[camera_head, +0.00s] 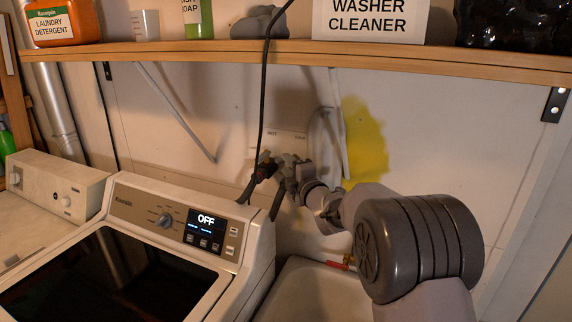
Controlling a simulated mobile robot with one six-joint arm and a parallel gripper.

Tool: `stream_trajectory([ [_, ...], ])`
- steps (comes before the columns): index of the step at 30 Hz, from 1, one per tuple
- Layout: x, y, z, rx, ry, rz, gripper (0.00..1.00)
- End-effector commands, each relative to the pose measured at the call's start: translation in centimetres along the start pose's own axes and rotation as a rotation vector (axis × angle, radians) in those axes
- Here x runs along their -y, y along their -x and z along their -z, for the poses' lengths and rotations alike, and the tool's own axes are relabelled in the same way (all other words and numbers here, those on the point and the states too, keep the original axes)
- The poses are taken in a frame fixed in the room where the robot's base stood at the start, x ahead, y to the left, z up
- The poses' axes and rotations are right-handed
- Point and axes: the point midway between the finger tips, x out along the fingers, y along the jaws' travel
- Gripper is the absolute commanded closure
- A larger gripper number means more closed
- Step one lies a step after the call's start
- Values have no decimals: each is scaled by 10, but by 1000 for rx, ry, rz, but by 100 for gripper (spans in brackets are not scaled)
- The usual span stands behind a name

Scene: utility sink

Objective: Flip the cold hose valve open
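A pale valve plate (287,140) is on the wall behind the washer, with "HOT" printed at its left and a fainter label at its right that looks like "COLD". My gripper (279,172) is in front of the plate's lower part and hides most of the fittings there. A dark fitting with some red on it (262,171) shows just left of the gripper. The cold valve's handle cannot be made out behind my gripper and wrist.
A black hose (264,90) hangs over the wooden shelf (290,52) to the fittings. A grey hose (334,125) runs down the wall at right, by a yellow stain (364,140). The washer (170,205) reads "OFF". A red-handled valve (337,264) sits low beside my arm.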

Motion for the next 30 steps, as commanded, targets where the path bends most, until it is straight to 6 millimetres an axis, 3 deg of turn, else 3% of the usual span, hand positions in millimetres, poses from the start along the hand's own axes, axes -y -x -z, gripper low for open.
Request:
stream_trajectory([
  [6,0,-17,1,-1,1,-1,69],
  [14,0,-18,0,0,0,0,69],
  [19,0,-18,0,0,0,0,100],
  [26,-1,-18,-1,-8,1,-2,100],
  [30,-5,-14,-7,-109,4,-6,100],
])
